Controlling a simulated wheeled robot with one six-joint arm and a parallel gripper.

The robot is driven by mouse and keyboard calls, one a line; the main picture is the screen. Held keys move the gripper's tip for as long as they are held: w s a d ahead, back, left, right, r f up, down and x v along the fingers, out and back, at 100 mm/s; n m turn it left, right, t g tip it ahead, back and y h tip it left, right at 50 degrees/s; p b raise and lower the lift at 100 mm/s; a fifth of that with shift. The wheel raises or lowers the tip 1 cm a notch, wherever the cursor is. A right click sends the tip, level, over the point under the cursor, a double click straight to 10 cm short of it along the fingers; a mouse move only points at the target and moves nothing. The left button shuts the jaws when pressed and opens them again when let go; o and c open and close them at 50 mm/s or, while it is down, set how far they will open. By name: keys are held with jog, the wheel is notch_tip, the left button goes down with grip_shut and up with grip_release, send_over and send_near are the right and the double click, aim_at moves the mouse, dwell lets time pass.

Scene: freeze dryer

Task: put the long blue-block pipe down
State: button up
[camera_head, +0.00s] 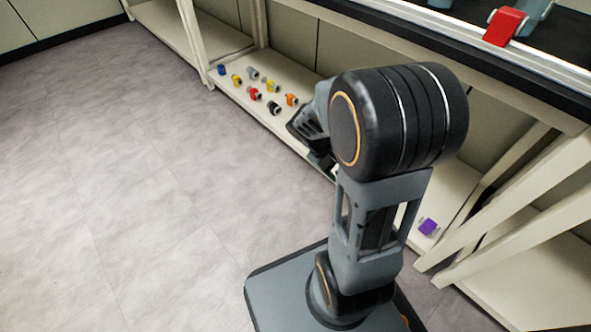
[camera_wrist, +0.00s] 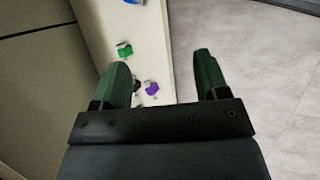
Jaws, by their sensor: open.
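My gripper (camera_wrist: 160,72) is open, its two green fingers spread wide with nothing held between them. In the head view its dark end is mostly hidden behind my arm, low beside the lower shelf. In the wrist view a blue-block piece (camera_wrist: 132,2) lies on the shelf, cut off by the top edge, apart from the fingers. In the head view a blue-block piece (camera_head: 221,70) lies at the far left of the pieces on the lower shelf. I cannot tell whether either is the long one.
The pale lower shelf (camera_wrist: 145,28) also bears a green piece (camera_wrist: 124,50) and a purple piece (camera_wrist: 152,88) near the left finger. Yellow (camera_head: 236,79), red (camera_head: 255,94) and orange (camera_head: 291,100) pieces lie farther along. Table legs (camera_head: 510,200) stand at right. Floor (camera_head: 130,180) is clear.

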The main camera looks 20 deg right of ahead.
jog(key=s+a+r+m+t+y, duration=0.1)
jog(key=a+r+t+y, duration=0.1)
jog(key=a, duration=0.5)
jog(key=s+a+r+m+t+y, duration=0.1)
jog(key=a+r+t+y, duration=0.2)
jog(key=a+r, duration=0.3)
jog(key=shift+s+a+m+y, duration=0.2)
jog(key=shift+a+m+y, duration=0.25)
jog(key=shift+a, duration=0.2)
